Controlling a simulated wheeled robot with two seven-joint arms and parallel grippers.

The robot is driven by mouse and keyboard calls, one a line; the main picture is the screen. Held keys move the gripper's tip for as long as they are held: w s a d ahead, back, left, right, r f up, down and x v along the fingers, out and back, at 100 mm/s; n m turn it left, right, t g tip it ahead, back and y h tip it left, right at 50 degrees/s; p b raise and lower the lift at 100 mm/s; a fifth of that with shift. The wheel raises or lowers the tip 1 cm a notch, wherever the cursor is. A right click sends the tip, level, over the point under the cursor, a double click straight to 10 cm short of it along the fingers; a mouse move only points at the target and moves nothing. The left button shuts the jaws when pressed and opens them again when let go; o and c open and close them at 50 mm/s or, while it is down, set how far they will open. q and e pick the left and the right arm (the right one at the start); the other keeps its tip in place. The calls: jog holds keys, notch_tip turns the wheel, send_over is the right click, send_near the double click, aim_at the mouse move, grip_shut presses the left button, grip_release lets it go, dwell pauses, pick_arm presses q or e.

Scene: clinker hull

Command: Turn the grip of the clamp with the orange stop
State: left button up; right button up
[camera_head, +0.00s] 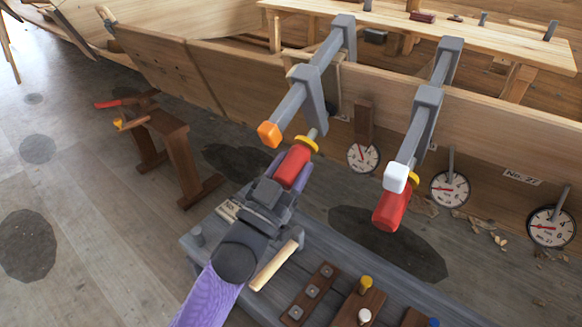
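The clamp with the orange stop (269,134) is fixed over the hull's top plank (217,75). It has a grey bar and jaw (311,93), a yellow collar (307,144) and a red grip (293,166). My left gripper (290,172) reaches up from below, its purple fingers on either side of the red grip. The fingers lie close against it and look shut on it; their contact is partly hidden. A second clamp with a white stop (396,177) and its own red grip (390,209) hangs to the right. My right gripper is out of view.
Dial gauges (449,189) hang along the hull.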

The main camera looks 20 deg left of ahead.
pick_arm(q)
grip_shut()
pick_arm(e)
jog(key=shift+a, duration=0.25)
pick_arm(q)
jog(key=shift+m, duration=0.4)
jog(key=shift+m+p, duration=0.55)
jog(key=shift+m, duration=0.45)
jog(key=m, duration=0.4)
jog(key=shift+p, duration=0.4)
jog(key=shift+m, duration=0.9)
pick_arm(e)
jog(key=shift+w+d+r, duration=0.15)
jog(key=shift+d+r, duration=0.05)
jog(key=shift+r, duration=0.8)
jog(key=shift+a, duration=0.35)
